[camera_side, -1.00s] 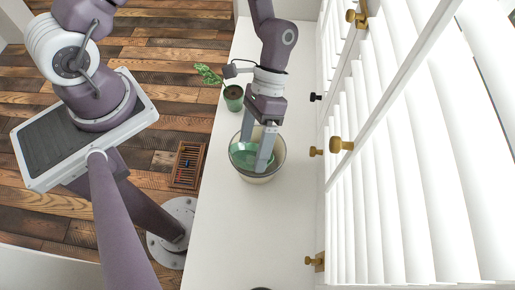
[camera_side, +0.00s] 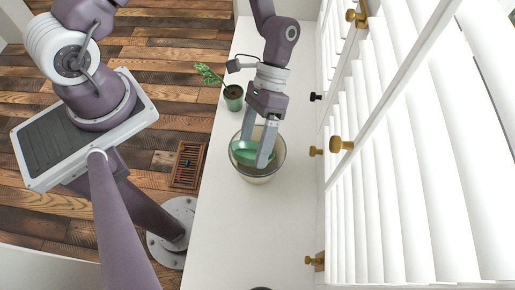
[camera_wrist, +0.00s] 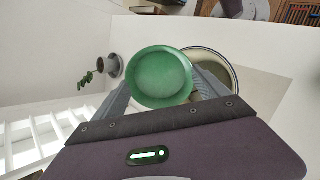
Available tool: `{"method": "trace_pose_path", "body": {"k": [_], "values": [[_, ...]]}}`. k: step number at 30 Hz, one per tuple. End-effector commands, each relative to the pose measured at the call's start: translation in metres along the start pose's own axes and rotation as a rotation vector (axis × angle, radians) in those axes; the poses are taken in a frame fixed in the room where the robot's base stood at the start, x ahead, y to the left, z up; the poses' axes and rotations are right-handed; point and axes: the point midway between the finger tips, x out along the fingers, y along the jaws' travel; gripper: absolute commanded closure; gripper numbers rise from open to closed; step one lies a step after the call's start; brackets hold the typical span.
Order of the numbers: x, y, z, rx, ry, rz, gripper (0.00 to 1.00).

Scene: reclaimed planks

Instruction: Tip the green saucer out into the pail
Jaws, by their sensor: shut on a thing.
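The green saucer (camera_side: 243,153) is held between the fingers of my gripper (camera_side: 255,152), which is shut on it. It is at the mouth of the pail (camera_side: 262,179), a cream round vessel on the white counter. In the side view the saucer looks tilted, and a finger covers part of it. In the wrist view the saucer (camera_wrist: 160,78) is round and shows its face with nothing distinct on it. The pail's dark-edged rim (camera_wrist: 232,62) shows behind it to the right. The pail's bottom is mostly hidden.
A potted green plant (camera_side: 233,98) stands on the counter (camera_side: 232,225) just behind the pail. White louvred shutters (camera_side: 385,170) with brass knobs line the right side. The counter in front of the pail is clear.

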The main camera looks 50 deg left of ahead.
Motion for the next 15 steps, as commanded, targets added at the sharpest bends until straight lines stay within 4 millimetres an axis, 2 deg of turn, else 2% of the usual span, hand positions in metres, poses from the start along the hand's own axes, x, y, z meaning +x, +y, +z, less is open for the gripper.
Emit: {"method": "trace_pose_path", "body": {"k": [15], "values": [[-0.0022,-0.0006,-0.001,-0.001,-0.025,0.031,0.59]]}}
